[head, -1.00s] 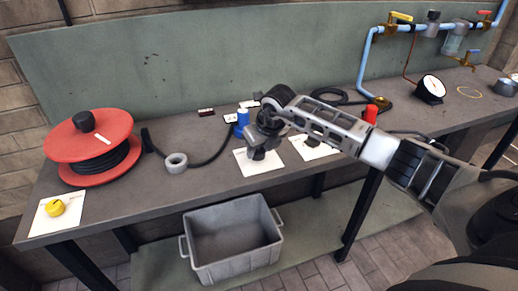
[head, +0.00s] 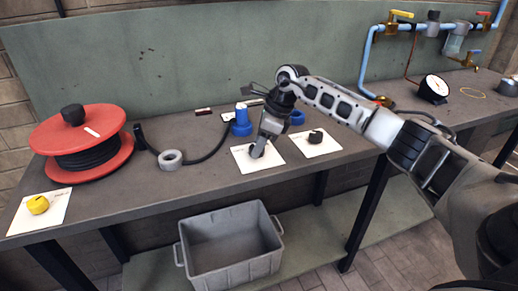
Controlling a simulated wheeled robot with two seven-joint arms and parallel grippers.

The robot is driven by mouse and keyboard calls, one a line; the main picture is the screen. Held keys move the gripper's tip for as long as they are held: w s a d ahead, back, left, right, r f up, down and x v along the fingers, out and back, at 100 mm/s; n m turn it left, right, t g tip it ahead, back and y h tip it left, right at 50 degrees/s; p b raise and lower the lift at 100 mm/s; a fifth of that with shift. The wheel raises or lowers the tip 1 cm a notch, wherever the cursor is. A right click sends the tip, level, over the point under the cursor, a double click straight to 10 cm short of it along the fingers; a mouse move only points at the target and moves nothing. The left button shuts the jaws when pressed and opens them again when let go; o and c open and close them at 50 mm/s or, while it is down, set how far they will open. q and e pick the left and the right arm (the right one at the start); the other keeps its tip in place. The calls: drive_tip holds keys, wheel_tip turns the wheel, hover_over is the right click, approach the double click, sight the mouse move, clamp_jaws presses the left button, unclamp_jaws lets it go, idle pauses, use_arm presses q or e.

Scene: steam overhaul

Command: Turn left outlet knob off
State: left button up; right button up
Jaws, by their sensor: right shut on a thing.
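My right gripper (head: 257,151) reaches down over the middle white sheet (head: 240,158) on the bench. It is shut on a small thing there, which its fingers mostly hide. A dark round knob (head: 315,136) lies on the right white sheet, apart from the gripper. A yellow knob (head: 38,204) lies on the left sheet. I cannot tell which is the left outlet knob. My left gripper is not in view.
A red reel (head: 110,150) of black hose stands at the left. A gauge (head: 433,88) stands below the pipe. A grey crate (head: 275,263) sits under the bench.

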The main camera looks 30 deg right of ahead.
drive_tip(key=n+g+b, duration=0.1)
drive_tip(key=n, duration=0.1)
drive_tip(key=n+b, duration=0.1)
drive_tip(key=n, duration=0.2)
drive_tip(key=shift+w+g+y, duration=0.2)
drive_tip(key=shift+g+y, duration=0.2)
drive_tip(key=shift+d+n+g+b, duration=0.1)
drive_tip(key=shift+n+g+b, duration=0.35)
drive_tip(key=shift+n, duration=0.45)
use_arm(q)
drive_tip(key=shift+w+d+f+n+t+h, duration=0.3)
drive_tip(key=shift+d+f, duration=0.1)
use_arm(e)
drive_tip(key=shift+n, duration=0.3)
drive_tip(key=o, duration=1)
drive_tip(key=shift+r, duration=0.15)
